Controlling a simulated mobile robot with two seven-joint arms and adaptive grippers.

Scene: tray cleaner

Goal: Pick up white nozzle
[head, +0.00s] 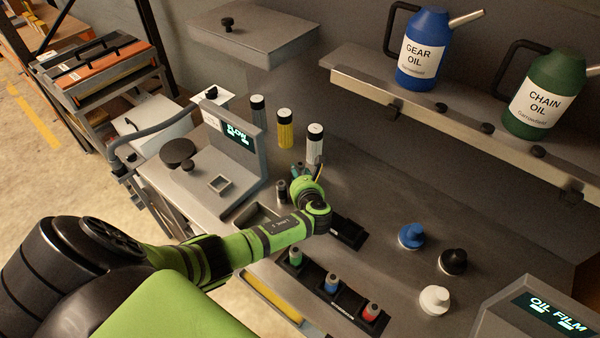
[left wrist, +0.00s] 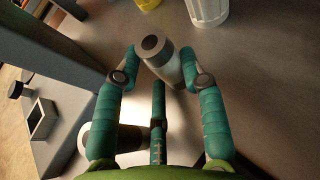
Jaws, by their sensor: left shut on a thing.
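A whitish-grey cylinder with a dark hole in its end, which looks like the white nozzle (left wrist: 170,62), is held tilted between the teal fingertips of my left gripper (left wrist: 160,68) in the left wrist view. In the head view my left gripper (head: 298,173) is beyond its own wrist, which hides most of the fingers and the nozzle. A second pale cylinder with a dark end (left wrist: 92,138) shows partly behind the fingers in the left wrist view. My right gripper is not in view.
White (head: 314,146), yellow (head: 286,130) and grey (head: 258,112) canisters stand behind the gripper. The flow station (head: 250,165) is on its left. A black rack (head: 347,296) holds green, blue and red bottles in front. Blue, black and white knobs (head: 434,300) stand at right.

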